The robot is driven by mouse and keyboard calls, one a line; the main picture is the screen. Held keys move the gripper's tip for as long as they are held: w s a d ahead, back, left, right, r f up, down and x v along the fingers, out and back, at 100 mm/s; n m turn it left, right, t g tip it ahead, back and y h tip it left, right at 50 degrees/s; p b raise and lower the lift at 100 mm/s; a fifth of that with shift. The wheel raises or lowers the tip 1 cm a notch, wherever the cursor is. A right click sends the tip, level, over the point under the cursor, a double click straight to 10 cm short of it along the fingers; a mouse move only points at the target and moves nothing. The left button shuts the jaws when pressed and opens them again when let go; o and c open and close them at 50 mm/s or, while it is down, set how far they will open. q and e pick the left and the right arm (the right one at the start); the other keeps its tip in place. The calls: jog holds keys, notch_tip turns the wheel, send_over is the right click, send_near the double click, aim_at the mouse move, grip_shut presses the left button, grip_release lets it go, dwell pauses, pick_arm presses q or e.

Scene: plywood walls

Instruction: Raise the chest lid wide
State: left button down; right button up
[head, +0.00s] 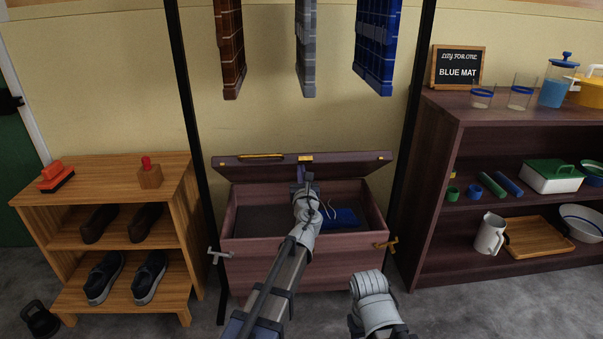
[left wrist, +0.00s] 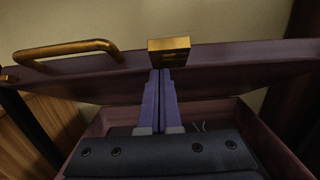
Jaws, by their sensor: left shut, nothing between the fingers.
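The purple-brown chest (head: 265,262) stands open on the floor between two black posts. Its lid (head: 350,168) is raised and hinged at the back, with a brass handle (head: 262,156) and a brass latch plate (head: 305,158) along its upper edge. My left gripper (head: 301,173) is shut and empty, reaching over the chest opening to the lid's underside. In the left wrist view, its purple fingers (left wrist: 165,85) end just below the latch plate (left wrist: 168,50); contact is hard to confirm. My right arm shows at bottom centre, but its fingers do not show.
A blue folded item (head: 341,217) lies inside the chest. Brown, grey and blue panels (head: 374,45) hang above it. A shoe rack (head: 120,235) stands left, and a dark shelf (head: 450,140) with kitchenware stands right.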

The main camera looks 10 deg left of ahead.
pick_arm(q)
jog(key=w+r+p, duration=0.2)
jog(key=r+p, duration=0.1)
jog(key=w+a+r+p, duration=0.1)
jog(key=w+r+p, duration=0.2)
jog(key=shift+a, duration=0.2)
jog(key=w+a+r+p, duration=0.3)
jog(key=w+r+p, duration=0.1)
jog(key=w, duration=0.6)
jog(key=w+a+r+p, duration=0.2)
jog(key=w+r+p, duration=0.3)
jog(key=w, duration=0.5)
jog(key=shift+a, duration=0.4)
jog(key=shift+s, duration=0.2)
